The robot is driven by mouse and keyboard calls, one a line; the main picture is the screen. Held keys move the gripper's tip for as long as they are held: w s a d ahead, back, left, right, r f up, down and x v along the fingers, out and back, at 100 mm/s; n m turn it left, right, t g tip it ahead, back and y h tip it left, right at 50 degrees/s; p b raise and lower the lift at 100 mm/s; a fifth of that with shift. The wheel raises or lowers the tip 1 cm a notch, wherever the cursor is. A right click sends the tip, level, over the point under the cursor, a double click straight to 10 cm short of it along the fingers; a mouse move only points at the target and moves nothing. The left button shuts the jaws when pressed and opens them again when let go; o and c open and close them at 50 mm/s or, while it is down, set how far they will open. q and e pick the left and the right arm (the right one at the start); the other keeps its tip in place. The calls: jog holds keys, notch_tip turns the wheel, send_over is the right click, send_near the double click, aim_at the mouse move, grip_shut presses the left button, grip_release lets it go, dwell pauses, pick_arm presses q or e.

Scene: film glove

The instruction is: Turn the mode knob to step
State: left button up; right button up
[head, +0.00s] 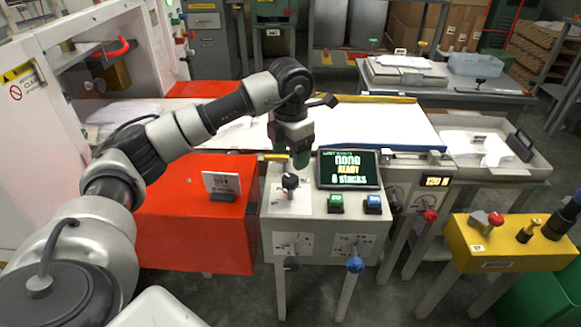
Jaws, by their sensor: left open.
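A pale grey control box (325,231) stands in the middle of the head view. A black knob (290,182) stands on a white plate at the left of its top. On its front are another black knob (291,263) and a blue knob (355,265). The dial labels are too small to read, so I cannot tell which is the mode knob. My left gripper (301,160) points down just above and behind the top black knob, apart from it as far as I can see. It is open and holds nothing. My right gripper is out of view.
A red box (197,237) with a white sign stands left. A yellow box (512,243) with levers stands right.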

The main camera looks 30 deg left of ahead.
aim_at(291, 177)
pick_arm(q)
jog(key=shift+r, duration=1.7)
